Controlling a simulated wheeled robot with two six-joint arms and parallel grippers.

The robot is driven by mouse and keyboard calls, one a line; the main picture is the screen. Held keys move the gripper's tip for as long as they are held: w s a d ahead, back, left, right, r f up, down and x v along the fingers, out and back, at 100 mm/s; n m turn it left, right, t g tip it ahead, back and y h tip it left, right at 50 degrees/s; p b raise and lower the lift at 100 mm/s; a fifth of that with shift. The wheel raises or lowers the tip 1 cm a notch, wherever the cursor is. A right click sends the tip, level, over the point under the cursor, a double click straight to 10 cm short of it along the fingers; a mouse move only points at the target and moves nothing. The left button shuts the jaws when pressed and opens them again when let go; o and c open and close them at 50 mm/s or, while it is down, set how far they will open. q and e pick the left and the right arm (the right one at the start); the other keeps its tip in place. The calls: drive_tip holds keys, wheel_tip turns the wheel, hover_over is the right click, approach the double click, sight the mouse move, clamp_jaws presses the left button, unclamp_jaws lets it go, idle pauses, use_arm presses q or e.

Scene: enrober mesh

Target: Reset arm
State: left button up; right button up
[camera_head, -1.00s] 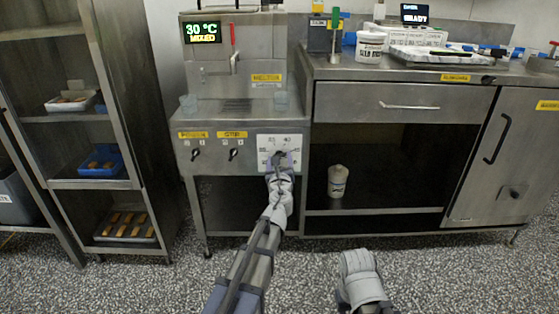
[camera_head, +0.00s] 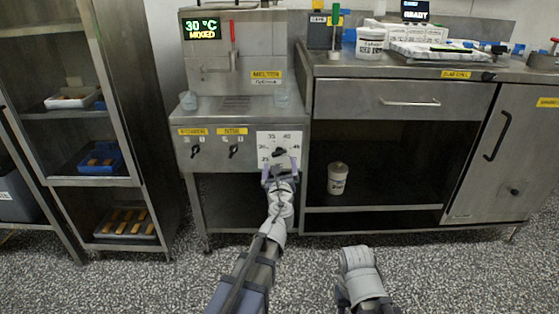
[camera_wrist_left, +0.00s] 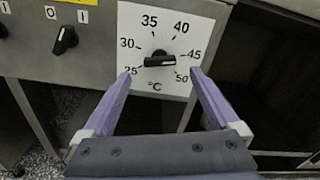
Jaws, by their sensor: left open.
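My left gripper (camera_head: 279,172) is in front of the melter's temperature dial plate (camera_head: 279,147), a little below the black knob (camera_head: 279,152). In the left wrist view the two purple fingers of my left gripper (camera_wrist_left: 161,78) are spread apart with nothing between their tips. The black knob (camera_wrist_left: 159,59) stands beyond them, clear of both fingers, on the white plate (camera_wrist_left: 190,20) marked 25 to 50 °C. My right arm shows only as a grey-white link (camera_head: 360,272) at the bottom of the head view; its fingers are not visible.
The melter (camera_head: 240,110) display reads 30 °C MIXED. Two smaller switches (camera_head: 195,151) sit left of the dial. A steel counter (camera_head: 400,68) stands to the right with a white tub (camera_head: 337,180) on its shelf. A tray rack (camera_head: 95,130) is at left. Floor in front is clear.

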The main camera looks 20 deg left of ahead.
use_arm(q)
drive_tip(key=shift+v, duration=1)
drive_tip(key=s+d+f+n+g+h+p, duration=0.1)
drive_tip(key=s+d+f+n+g+p, duration=0.25)
drive_tip(key=s+d+n+g, duration=0.35)
drive_tip(key=s+d+f+n+g+h+p, duration=0.15)
drive_tip(key=s+n+g+p, duration=0.3)
drive_tip(key=s+n, duration=0.65)
drive_tip(key=s+d+f+n+g+h+p, duration=0.1)
drive_tip(key=s+d+f+n+g+p, duration=0.2)
drive_tip(key=s+d+n+g+p, duration=0.5)
wheel_tip(320, 180, up, 37)
drive_tip(key=s+a+t+p, duration=0.2)
drive_tip(key=p, duration=3.3)
drive_tip(key=shift+s, duration=0.4)
